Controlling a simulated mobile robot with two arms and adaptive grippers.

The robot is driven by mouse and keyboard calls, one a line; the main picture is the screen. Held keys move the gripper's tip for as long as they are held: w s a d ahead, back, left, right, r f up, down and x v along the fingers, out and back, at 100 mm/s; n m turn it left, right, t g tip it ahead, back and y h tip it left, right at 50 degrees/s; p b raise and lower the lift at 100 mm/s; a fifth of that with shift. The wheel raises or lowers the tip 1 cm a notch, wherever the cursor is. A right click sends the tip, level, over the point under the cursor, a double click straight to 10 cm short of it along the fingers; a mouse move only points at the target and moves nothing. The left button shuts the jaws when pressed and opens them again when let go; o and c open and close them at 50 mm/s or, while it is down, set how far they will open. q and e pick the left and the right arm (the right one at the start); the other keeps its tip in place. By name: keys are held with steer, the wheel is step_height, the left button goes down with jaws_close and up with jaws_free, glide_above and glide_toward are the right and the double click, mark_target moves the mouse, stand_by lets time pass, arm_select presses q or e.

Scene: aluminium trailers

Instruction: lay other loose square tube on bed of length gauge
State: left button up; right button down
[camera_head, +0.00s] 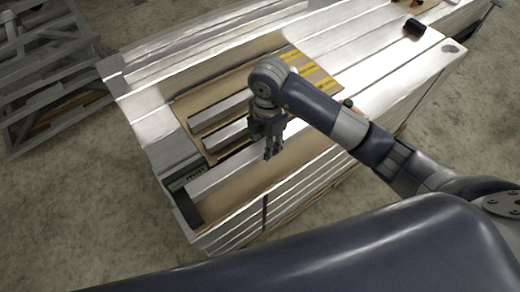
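My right gripper (272,152) hangs fingers-down over the near part of the work surface, at the right end of a light square tube (222,171). I cannot tell whether its fingers touch or grip this tube. The tube's left end lies by the length gauge's dark end piece (181,193), which has a small display marked "mm" (195,177). Two more square tubes, a far one (222,108) and a middle one (226,135), lie roughly parallel on a brown board. The right ends of these tubes are partly hidden by my arm. My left gripper is not in view.
The brown board (190,104) lies on a stack of long aluminium profiles (150,120). Yellow-marked strips (318,76) lie behind my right arm. A black object (414,27) sits at the upper right. A metal rack (45,80) stands at the left, with bare floor between.

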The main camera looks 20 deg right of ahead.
steer(key=shift+w+f, duration=0.25)
steer(key=shift+f, duration=0.65)
glide_above(265, 167)
step_height(265, 167, down, 4)
steer(key=shift+f, duration=0.35)
step_height(265, 167, down, 3)
steer(key=shift+f, duration=0.1)
steer(key=c, duration=1.3)
jaws_free()
steer(key=shift+f, duration=0.1)
steer(key=shift+o, duration=0.9)
steer(key=shift+r, duration=0.2)
step_height(265, 167, up, 12)
steer(key=shift+f, duration=0.1)
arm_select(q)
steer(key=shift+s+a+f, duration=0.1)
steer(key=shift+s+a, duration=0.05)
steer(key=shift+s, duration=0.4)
